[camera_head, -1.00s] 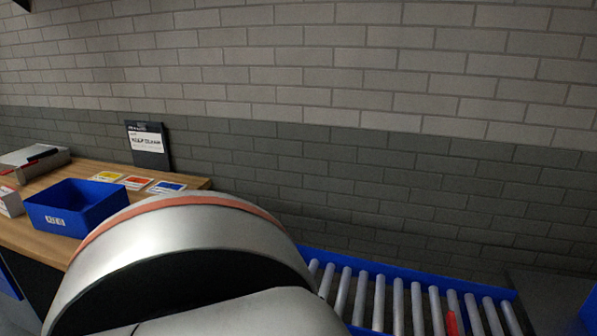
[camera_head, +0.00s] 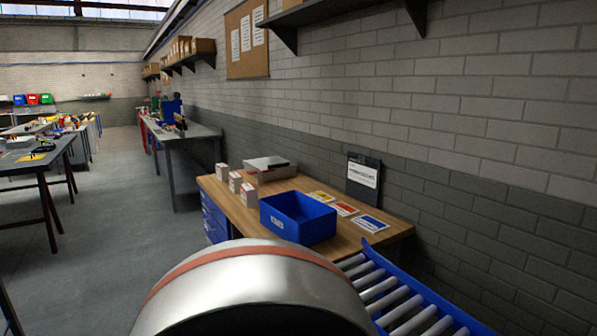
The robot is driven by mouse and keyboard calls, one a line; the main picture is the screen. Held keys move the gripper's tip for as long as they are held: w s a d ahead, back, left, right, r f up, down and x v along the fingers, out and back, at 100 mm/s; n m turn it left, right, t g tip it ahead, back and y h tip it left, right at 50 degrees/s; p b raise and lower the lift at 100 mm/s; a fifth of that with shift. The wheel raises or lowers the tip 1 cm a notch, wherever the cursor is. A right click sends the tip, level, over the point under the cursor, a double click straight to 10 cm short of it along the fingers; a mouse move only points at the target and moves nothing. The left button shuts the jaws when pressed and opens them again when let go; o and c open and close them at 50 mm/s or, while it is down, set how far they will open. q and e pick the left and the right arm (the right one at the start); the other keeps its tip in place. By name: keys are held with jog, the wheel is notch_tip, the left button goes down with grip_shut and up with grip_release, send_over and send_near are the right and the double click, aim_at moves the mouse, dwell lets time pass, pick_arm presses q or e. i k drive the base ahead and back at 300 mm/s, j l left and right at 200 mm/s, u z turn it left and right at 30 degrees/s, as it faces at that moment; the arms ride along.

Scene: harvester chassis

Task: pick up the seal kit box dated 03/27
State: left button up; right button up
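Several small white boxes stand on the wooden table, left of the blue bin: one at the back (camera_head: 221,171), one in the middle (camera_head: 235,182) and one in front (camera_head: 248,195). They look like seal kit boxes, but their print is too small to read, so I cannot tell which is dated 03/27. Neither of my grippers is in view. A large silver part of my own arm with a reddish band fills the bottom middle and hides the table's near edge.
The wooden table (camera_head: 345,237) holds a blue bin (camera_head: 297,218), a grey tray (camera_head: 269,169), coloured cards (camera_head: 345,209) and a dark sign board (camera_head: 363,174) against the wall. A roller conveyor (camera_head: 400,300) is at lower right. Open floor (camera_head: 130,245) lies left.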

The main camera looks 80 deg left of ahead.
aim_at(223, 170)
jog(key=u, duration=3.1)
jog(key=i+j+u, duration=0.2)
jog(key=i+j, duration=0.15)
jog(key=i+j+u, duration=0.2)
jog(key=i, duration=0.3)
jog(key=i+u, duration=0.4)
jog(key=i, duration=2.55)
jog(key=i+z, duration=0.15)
jog(key=i, duration=0.3)
jog(key=i+j+z, duration=0.15)
jog(key=i, duration=0.3)
jog(key=i+j+z, duration=0.15)
jog(key=i, duration=0.3)
jog(key=i+z, duration=0.25)
jog(key=z, duration=0.2)
jog(key=i+j+z, duration=0.15)
jog(key=z, duration=0.25)
jog(key=i+j+z, duration=0.2)
jog(key=z, duration=0.25)
jog(key=i+j, duration=0.05)
jog(key=i, duration=0.05)
